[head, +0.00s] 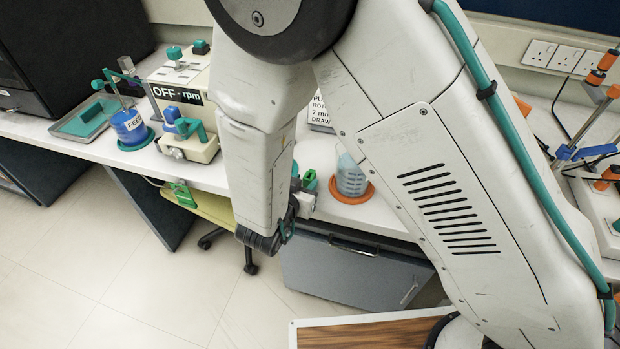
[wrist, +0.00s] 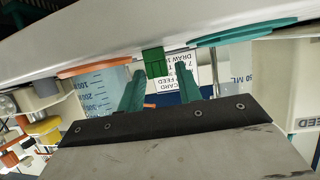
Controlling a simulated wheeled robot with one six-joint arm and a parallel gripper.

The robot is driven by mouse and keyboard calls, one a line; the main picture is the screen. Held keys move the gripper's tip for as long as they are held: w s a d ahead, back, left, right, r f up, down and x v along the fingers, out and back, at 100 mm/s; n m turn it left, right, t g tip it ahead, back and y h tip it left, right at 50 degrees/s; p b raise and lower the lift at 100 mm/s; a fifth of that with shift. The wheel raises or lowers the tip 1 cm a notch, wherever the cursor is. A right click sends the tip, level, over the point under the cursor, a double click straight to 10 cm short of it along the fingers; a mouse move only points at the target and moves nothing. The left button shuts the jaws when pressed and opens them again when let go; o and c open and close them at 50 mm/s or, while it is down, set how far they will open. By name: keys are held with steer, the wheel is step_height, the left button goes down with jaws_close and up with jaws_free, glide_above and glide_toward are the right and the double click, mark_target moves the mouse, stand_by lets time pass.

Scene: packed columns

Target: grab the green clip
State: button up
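In the wrist view the green clip (wrist: 154,62) shows as a small block on the bench edge, between the tips of my two teal fingers. My gripper (wrist: 160,75) is open, with nothing held between the fingers. The exact distance cannot be told.
A yellow stool (head: 214,209) and grey drawer unit (head: 350,272) are below.

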steer(key=x, duration=0.5)
steer(key=shift+w+d+r, duration=0.15)
steer(key=shift+d, duration=0.05)
steer(key=c, duration=0.7)
steer(key=shift+r, duration=0.1)
